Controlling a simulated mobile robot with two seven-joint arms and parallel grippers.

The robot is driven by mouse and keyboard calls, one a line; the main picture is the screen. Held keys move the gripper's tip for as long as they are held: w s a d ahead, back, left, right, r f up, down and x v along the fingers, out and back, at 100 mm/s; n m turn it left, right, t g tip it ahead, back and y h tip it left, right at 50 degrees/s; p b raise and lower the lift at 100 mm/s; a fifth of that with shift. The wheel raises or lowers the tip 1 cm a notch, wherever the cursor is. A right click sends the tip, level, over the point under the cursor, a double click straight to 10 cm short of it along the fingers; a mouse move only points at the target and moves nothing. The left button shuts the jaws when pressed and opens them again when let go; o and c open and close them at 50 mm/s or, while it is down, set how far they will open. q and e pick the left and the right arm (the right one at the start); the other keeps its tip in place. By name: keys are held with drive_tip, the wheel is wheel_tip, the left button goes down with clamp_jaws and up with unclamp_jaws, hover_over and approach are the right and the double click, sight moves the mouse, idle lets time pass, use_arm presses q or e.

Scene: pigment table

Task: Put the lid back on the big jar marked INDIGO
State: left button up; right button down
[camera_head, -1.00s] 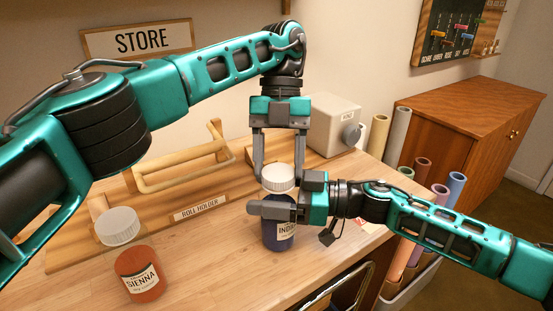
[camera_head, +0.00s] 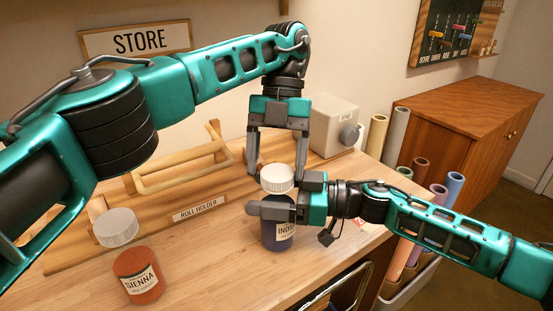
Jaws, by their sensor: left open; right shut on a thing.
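The dark blue jar marked INDIGO (camera_head: 282,233) stands upright on the table near the centre of the head view. A white ridged lid (camera_head: 277,179) is at the top of the jar. I cannot tell whether it is fully seated. My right gripper (camera_head: 268,211) is shut on the upper part of the jar, and its finger hides part of the body. My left gripper (camera_head: 278,171) points down from above. Its fingers are open, spread to either side of the lid, with a visible gap on the left.
An orange SIENNA jar (camera_head: 138,278) with a white lid (camera_head: 117,228) stands at the front left. The wooden roll holder (camera_head: 165,180) lies behind. A grey-white box with a knob (camera_head: 334,123) is at the back right. Paper rolls (camera_head: 397,130) stand beyond the right edge.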

use_arm(q)
drive_tip(key=shift+s+d, duration=0.15)
drive_tip(key=shift+d, duration=0.2)
use_arm(e)
drive_tip(key=shift+s+a, duration=0.1)
drive_tip(key=shift+a, duration=0.05)
use_arm(q)
wheel_tip(320, 180, up, 4)
drive_tip(key=shift+f, duration=0.1)
drive_tip(key=shift+a+r, duration=0.1)
drive_tip(key=shift+r, duration=0.3)
drive_tip(key=shift+a, duration=0.1)
drive_tip(key=shift+c, duration=0.5)
